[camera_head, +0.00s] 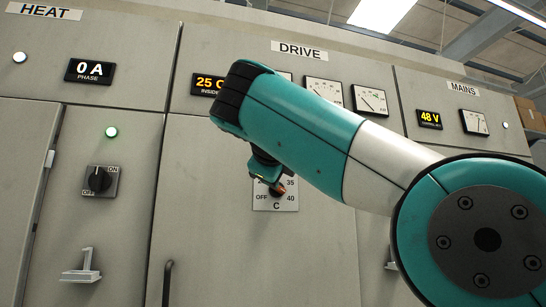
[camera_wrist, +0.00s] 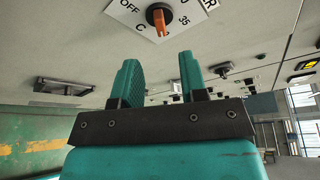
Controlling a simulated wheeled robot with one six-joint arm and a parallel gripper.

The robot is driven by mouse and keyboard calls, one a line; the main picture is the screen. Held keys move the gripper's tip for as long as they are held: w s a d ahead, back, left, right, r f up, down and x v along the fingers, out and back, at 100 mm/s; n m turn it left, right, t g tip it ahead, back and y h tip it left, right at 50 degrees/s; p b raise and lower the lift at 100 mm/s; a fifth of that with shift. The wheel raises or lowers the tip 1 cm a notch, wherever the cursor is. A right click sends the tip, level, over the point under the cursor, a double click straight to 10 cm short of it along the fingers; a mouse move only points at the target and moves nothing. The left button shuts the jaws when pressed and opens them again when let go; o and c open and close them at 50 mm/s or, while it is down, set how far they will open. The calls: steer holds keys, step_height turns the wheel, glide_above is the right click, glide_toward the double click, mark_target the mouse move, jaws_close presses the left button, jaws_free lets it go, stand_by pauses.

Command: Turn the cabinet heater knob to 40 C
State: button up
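The heater knob (camera_head: 278,190) sits on a white dial plate (camera_head: 290,204) on the middle cabinet door, below the DRIVE panel. Marks OFF, 35, 40 and C show on the plate; part of it is hidden by my gripper (camera_head: 262,174). In the wrist view the knob (camera_wrist: 158,18) is round and black with an orange grip bar, at the top of the picture. My gripper (camera_wrist: 158,62) has its two teal fingers apart with nothing between them. The knob lies beyond the fingertips, apparently apart from them. I cannot tell surely which mark the knob points at.
A display (camera_head: 208,84) above reads 25 C. To the left are a black ON/OFF switch (camera_head: 100,180), a lit green lamp (camera_head: 111,132) and a white bracket (camera_head: 82,266). A dark door handle (camera_head: 168,280) stands out below left of the dial.

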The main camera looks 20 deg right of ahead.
steer(key=v, duration=0.8)
steer(key=shift+s+p, duration=0.15)
steer(key=shift+p, duration=0.3)
